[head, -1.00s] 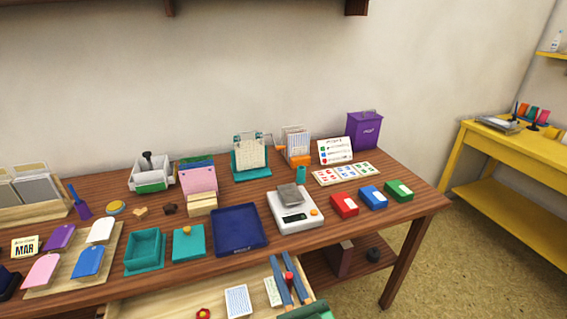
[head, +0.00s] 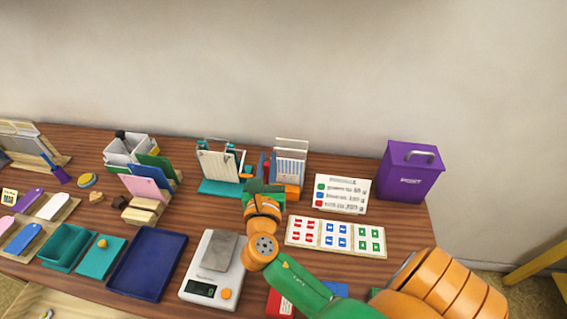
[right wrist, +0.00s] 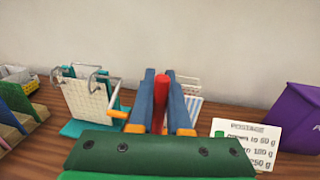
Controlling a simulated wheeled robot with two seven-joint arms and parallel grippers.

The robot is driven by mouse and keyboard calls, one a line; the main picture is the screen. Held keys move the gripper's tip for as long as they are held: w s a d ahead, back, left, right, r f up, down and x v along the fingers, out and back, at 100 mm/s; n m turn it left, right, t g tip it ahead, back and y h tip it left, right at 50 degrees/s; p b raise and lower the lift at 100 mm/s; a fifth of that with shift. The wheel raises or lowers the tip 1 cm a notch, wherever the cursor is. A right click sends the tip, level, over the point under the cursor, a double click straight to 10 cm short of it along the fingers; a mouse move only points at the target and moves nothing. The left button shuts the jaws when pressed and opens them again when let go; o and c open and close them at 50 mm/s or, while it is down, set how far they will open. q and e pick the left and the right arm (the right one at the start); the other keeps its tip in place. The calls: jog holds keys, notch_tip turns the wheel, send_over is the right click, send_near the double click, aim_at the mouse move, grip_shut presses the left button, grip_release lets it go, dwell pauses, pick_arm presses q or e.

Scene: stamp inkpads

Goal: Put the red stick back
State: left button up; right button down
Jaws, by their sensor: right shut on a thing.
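The red stick (right wrist: 161,95) stands upright between the two blue-grey fingers of my right gripper (right wrist: 161,105) in the right wrist view. The gripper is shut on it. In the head view my right gripper (head: 266,167) is over the back of the table, in front of the orange-based wire rack (head: 290,160) and right of the teal-based card stand (head: 219,165). The palm and fingers hide the stick's lower end and the spot behind them. The small teal cup seen earlier in front of the rack is hidden. My left gripper is out of view.
The price sign (head: 340,193) and stamp sheet (head: 336,237) are right of the gripper. A purple box (head: 409,170) stands at the back right. A scale (head: 212,270) and blue tray (head: 147,263) are in front. My arm partly covers the coloured inkpads at the front.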

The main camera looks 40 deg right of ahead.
notch_tip(320, 180, down, 10)
jog(key=b, duration=0.3)
jog(key=shift+w+a+b, duration=0.15)
jog(key=shift+a+b, duration=0.25)
jog(key=shift+a, duration=0.05)
jog(key=c, duration=0.9)
grip_release()
jog(key=b+v, duration=0.1)
jog(key=v, duration=1.1)
